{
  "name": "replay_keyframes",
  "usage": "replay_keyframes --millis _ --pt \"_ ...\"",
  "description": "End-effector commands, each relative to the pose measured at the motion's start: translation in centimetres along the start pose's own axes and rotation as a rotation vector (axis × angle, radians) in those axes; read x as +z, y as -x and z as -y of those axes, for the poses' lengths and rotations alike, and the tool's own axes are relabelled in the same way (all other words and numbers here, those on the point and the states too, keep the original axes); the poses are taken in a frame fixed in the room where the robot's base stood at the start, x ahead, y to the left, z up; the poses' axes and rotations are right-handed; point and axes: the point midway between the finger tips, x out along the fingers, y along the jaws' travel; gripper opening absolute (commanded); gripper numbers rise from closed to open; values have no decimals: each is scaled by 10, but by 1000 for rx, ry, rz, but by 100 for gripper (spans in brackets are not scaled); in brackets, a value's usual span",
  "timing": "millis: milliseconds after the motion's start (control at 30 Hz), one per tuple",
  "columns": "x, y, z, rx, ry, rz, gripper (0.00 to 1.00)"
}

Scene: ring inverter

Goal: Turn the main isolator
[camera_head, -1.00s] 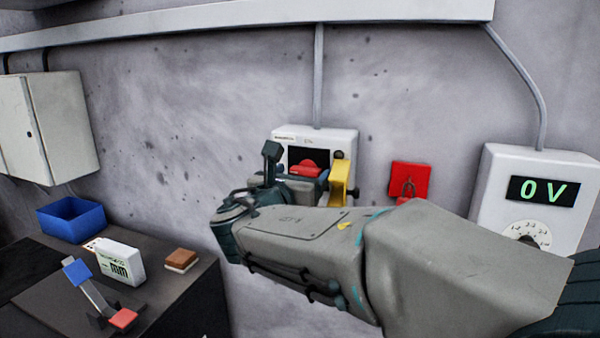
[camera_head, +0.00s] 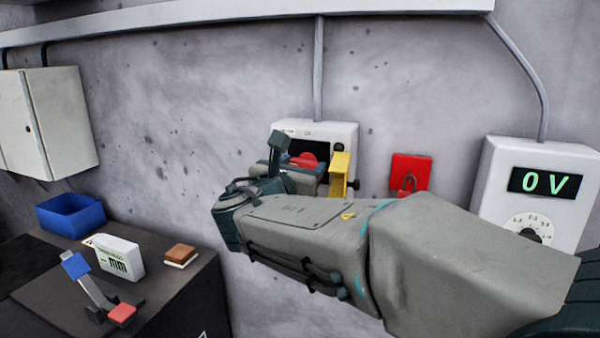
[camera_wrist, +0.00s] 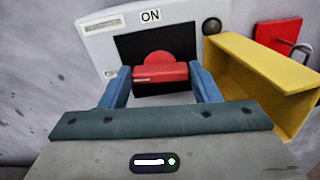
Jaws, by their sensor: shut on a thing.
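The main isolator is a white wall box (camera_head: 345,130) with a black plate and a red rotary handle (camera_head: 304,160). In the wrist view the box (camera_wrist: 100,47) is marked "ON" and its red handle (camera_wrist: 160,70) has its grip bar lying nearly level. My gripper (camera_wrist: 160,86) has its blue fingers at the two ends of that bar and is shut on it. In the head view my gripper (camera_head: 298,168) is at the box, and my arm hides the box's lower part. A yellow bracket (camera_wrist: 262,80) stands just right of the handle; it also shows in the head view (camera_head: 340,172).
A red plate with a padlock (camera_head: 410,172) hangs to the right. A white unit reading "0 V" (camera_head: 490,190) is farther right. The bench at left holds a blue bin (camera_head: 68,222), a white meter (camera_head: 120,258), a sponge-like block (camera_head: 181,254) and a lever device (camera_head: 88,287).

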Motion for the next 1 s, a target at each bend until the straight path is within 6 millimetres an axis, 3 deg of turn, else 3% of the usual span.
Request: replay_keyframes --millis 1000 --pt "-8 0 3 1 -924 1 34"
